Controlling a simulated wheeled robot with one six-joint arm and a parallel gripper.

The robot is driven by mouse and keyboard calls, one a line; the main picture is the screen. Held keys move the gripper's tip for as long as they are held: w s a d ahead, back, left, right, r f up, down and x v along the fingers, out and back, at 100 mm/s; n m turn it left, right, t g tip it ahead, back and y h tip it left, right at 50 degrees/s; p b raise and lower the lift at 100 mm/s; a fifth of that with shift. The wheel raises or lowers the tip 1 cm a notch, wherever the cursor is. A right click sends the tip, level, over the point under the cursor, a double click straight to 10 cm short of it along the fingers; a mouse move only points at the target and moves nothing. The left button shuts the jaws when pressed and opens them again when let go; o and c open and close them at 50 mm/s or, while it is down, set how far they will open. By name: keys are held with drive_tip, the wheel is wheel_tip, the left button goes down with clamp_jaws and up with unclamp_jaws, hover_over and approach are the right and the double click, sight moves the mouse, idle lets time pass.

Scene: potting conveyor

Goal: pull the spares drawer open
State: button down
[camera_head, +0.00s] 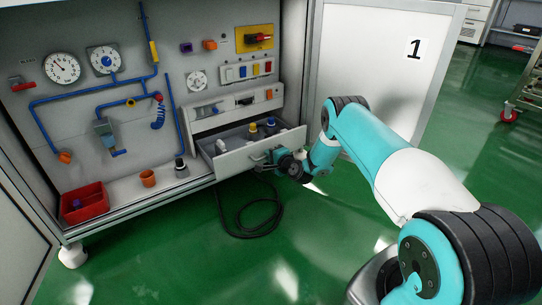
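The spares drawer (236,160) is a grey drawer low on the right of the panel cabinet. It stands pulled out from the cabinet, and its inside shows. Several small parts lie in it, among them a yellow-topped one (253,128) and a blue-topped one (271,122). My gripper (268,160) is at the right part of the drawer front, where the handle would be. The gripper and wrist cover the handle, so I cannot tell whether the fingers are closed on it.
A red bin (85,203), an orange cup (148,178) and a dark knob-like part (181,168) stand on the cabinet ledge. A black cable (245,222) lies coiled on the green floor below the drawer. A white door marked 1 (375,60) stands behind my arm.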

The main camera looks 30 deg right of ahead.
drive_tip(key=c, duration=1.2)
unclamp_jaws()
drive_tip(key=shift+d, duration=0.2)
drive_tip(key=shift+a, duration=0.15)
drive_tip(key=p+v, duration=1.3)
drive_tip(key=v, duration=0.4)
drive_tip(key=shift+s, duration=0.2)
